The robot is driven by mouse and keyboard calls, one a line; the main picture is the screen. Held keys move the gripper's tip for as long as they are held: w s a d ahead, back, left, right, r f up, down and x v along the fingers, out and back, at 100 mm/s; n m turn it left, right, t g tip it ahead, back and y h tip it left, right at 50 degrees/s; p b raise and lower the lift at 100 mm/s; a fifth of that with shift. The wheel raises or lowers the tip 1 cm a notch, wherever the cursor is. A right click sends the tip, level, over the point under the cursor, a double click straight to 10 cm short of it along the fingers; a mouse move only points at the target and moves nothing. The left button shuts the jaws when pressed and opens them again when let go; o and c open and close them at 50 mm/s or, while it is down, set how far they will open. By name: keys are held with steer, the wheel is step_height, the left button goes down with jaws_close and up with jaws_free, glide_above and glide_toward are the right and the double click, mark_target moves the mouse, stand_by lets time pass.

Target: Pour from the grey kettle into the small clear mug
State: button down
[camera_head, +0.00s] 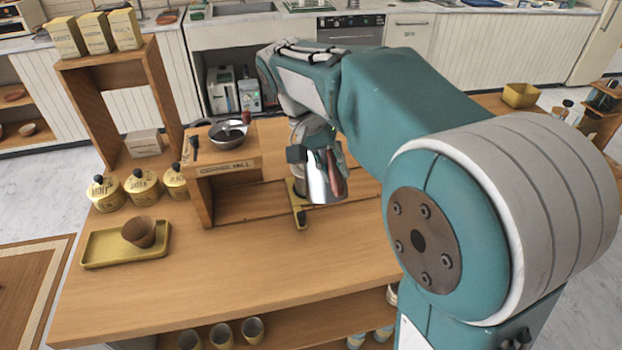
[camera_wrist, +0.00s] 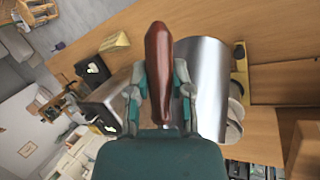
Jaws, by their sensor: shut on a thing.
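The grey kettle (camera_head: 328,184) has a shiny metal body and a reddish-brown handle. My gripper (camera_head: 306,156) is shut on that handle, above the wooden cart top. In the wrist view the handle (camera_wrist: 158,65) stands between the two fingers of my gripper (camera_wrist: 159,92), with the kettle body (camera_wrist: 207,88) just to the right. I cannot clearly make out the small clear mug. A pale rounded thing (camera_wrist: 235,118) is partly hidden behind the kettle in the wrist view; I cannot tell what it is. My arm covers much of the cart's right side.
A yellow-brass stand (camera_head: 299,207) is beside the kettle. A wooden mill box (camera_head: 228,170) carries a dark bowl (camera_head: 228,135). Labelled yellow jars (camera_head: 144,187) line the left. The front cart top is clear.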

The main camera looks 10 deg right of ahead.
mark_target(336, 197)
step_height(336, 197, down, 10)
steer(key=m+t, duration=0.1)
steer(key=t, duration=0.5)
steer(key=shift+s, duration=0.4)
stand_by(1.2)
steer(key=shift+r, duration=2.6)
